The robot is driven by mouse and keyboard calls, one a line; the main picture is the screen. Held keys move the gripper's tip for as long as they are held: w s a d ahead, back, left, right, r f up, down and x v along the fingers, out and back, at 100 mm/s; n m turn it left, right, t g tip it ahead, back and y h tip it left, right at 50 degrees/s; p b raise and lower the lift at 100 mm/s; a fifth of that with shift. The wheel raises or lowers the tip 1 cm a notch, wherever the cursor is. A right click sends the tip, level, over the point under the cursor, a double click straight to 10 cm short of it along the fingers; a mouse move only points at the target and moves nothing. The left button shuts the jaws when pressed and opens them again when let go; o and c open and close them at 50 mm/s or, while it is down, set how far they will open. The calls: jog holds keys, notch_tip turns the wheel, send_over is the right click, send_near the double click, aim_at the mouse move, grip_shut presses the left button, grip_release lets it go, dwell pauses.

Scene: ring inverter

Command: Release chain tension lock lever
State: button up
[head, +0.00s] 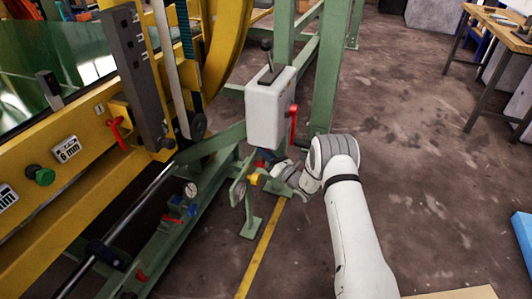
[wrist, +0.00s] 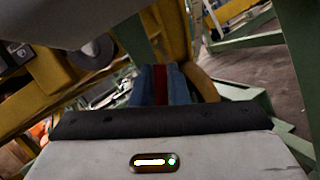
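Two red levers could be the lock lever, and I cannot tell which it is. One red lever (head: 293,122) is on the right side of a white box (head: 268,108) on a green post. The other red lever (head: 117,126) is on the yellow machine beam at the left. My gripper (head: 268,160) is just below the white box, under and left of the first lever. In the wrist view my gripper's blue fingers (wrist: 161,84) have a narrow red strip between them. Whether that strip is held, behind the fingers or part of them is unclear.
A black-knobbed lever (head: 267,52) stands on top of the box. A yellow piece (head: 255,178) and a gauge (head: 240,193) are close below my gripper. Green posts (head: 327,70) rise behind. The floor (head: 410,130) at the right is open, with a wooden table (head: 500,28) farther off.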

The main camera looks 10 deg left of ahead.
jog(key=o, duration=0.3)
jog(key=shift+d, duration=0.1)
jog(key=shift+o, duration=0.2)
jog(key=p+v, duration=0.2)
jog(key=v, duration=0.5)
jog(key=shift+s+d, duration=0.25)
jog(key=shift+d, duration=0.05)
jog(key=shift+f, duration=0.1)
